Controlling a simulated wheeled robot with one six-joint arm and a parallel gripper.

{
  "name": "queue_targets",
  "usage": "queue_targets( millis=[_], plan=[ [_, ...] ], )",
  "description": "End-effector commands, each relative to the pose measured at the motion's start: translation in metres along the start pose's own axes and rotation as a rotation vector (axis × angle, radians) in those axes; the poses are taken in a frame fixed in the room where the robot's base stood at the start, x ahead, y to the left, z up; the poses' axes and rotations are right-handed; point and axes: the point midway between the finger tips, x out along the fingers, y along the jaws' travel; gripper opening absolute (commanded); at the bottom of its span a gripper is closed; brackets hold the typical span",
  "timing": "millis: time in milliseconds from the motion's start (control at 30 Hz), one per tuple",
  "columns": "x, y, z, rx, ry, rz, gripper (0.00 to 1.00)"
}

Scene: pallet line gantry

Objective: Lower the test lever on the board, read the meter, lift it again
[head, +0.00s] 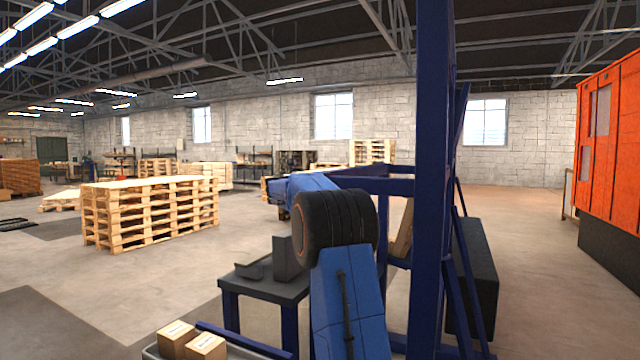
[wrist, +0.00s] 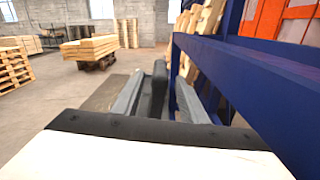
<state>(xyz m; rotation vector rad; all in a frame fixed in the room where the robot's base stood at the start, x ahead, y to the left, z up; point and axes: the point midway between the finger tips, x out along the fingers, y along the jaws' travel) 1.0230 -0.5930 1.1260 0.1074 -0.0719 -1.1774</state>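My gripper (wrist: 158,92) shows in the wrist view as two grey fingers that stand apart. A dark upright piece (wrist: 158,88) with a rounded top shows between them, close to the left finger. I cannot tell whether it is the test lever or a part of my gripper, and no grip on it is clear. In the head view my blue arm reaches away to the back left, and its black joint and links cover most of the gripper. I cannot make out the board, the lever or the meter in either view.
A blue gantry post (head: 432,180) stands close on the right, and a blue beam (wrist: 255,85) runs near my gripper. A dark table (head: 265,287) and cartons (head: 205,346) stand low in front. Stacked pallets (head: 150,212) are at left. An orange cabinet (head: 610,150) stands far right.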

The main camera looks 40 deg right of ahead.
Motion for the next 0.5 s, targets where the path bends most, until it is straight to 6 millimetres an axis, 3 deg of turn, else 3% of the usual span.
queue_targets(
  millis=[200,500],
  plan=[
    [0.033,0.0,-0.001,0.001,0.001,-0.001,0.39],
    [0.049,0.001,0.0,0.0,0.0,0.001,0.39]
  ],
)
